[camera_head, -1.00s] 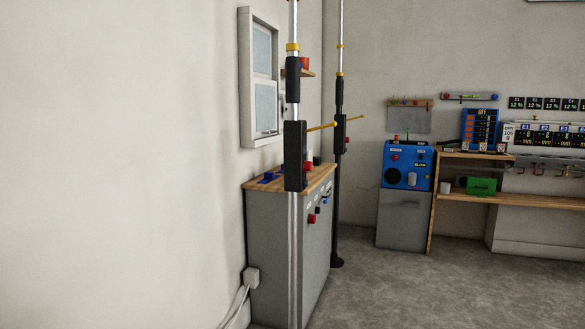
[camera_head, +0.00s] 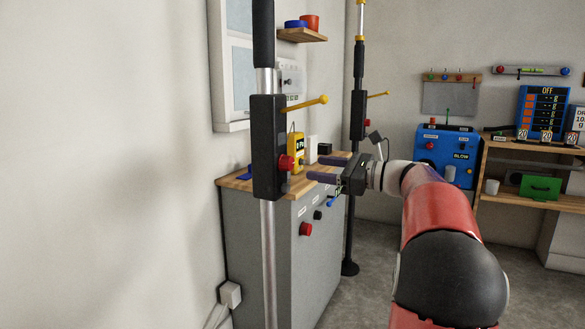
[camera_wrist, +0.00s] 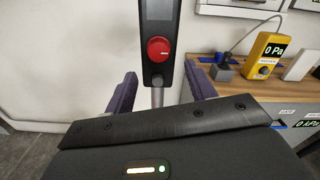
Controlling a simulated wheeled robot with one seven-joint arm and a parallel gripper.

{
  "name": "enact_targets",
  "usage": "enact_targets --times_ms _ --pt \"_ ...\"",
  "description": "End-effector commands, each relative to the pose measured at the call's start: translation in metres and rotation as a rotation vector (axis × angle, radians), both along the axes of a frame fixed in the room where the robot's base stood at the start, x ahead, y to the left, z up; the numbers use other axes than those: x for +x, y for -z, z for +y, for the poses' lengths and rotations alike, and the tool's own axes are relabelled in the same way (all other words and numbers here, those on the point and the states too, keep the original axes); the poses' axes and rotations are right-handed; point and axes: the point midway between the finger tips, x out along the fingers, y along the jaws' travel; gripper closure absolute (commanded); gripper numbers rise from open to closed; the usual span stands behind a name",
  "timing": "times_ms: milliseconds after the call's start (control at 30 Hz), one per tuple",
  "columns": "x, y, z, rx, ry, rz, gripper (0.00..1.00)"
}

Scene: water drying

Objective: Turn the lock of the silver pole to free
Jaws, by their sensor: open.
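The silver pole (camera_head: 269,260) stands upright in front of the cabinet in the head view. A black housing (camera_head: 267,146) is fixed on it, with a yellow-tipped lever (camera_head: 304,104) pointing right and a round red knob (camera_head: 286,163) on its right side. In the wrist view the red knob (camera_wrist: 160,49) faces me on the housing (camera_wrist: 158,13), near the top centre. My gripper (camera_head: 312,169) is open with purple fingers pointing left toward the knob, a short gap away. In the wrist view its fingers (camera_wrist: 160,85) are either side of the pole's line, empty.
A grey cabinet (camera_head: 250,240) with a wooden top (camera_head: 240,185) stands behind the pole, carrying a yellow pressure meter (camera_head: 296,146). A second, dark pole (camera_head: 352,220) with a similar housing stands farther back. The wall is close on the left; floor is open at right.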

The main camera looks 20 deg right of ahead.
Motion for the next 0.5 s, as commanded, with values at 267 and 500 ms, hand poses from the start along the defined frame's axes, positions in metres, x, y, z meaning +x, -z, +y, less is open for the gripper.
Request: enact_targets --times_ms 267,500 --pt "0.033 -0.001 0.026 0.003 -0.004 -0.001 0.45" --pt "0.055 0.000 0.043 0.002 -0.001 -0.001 0.45"
